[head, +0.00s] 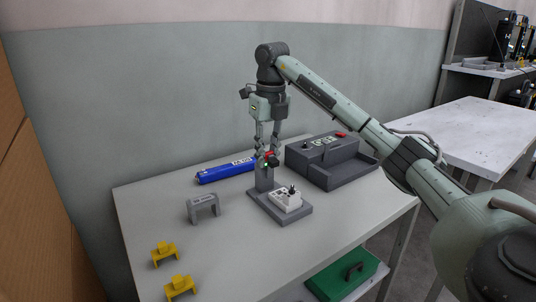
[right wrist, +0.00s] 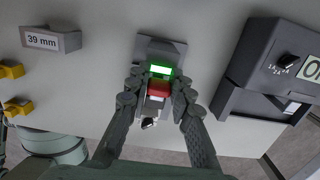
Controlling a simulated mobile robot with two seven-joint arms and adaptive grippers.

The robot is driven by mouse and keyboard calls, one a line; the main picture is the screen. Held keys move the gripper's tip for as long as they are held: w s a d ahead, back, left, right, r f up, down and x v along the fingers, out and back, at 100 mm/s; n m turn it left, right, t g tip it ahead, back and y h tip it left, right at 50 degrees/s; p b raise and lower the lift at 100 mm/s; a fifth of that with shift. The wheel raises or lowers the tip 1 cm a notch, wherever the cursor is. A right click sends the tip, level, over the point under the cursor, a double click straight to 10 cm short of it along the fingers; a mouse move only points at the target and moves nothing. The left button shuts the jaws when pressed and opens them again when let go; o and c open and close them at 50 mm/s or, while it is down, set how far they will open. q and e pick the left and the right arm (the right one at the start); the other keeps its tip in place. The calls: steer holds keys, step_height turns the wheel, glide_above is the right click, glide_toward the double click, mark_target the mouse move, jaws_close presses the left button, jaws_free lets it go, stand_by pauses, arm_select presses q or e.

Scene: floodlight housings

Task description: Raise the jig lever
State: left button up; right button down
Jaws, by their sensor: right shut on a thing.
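The grey jig stands on the table, with a flat base (head: 301,212) and an upright post (head: 263,181) at its back. A red lever handle (right wrist: 159,89) lies between the fingers of my right gripper (head: 267,158), which is shut on it at the top of the post. A lit green patch (right wrist: 160,71) shows just beyond the red handle in the right wrist view. A white housing (head: 287,202) with dark parts on top sits on the jig base. The fingers hide part of the lever. My left gripper is not in view.
A blue cylinder (head: 224,171) lies behind the jig. A dark grey control box (head: 331,160) stands to its right. A grey bracket (head: 203,208) and two yellow clips (head: 164,253) are at left. A green case (head: 342,279) is on the lower shelf. The table front is clear.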

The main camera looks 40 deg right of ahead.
mark_target(270, 152)
steer(key=shift+f, duration=0.1)
steer(key=c, duration=1.3)
jaws_free()
steer(key=r, duration=0.8)
steer(key=s+r, duration=0.1)
steer(key=r, duration=0.3)
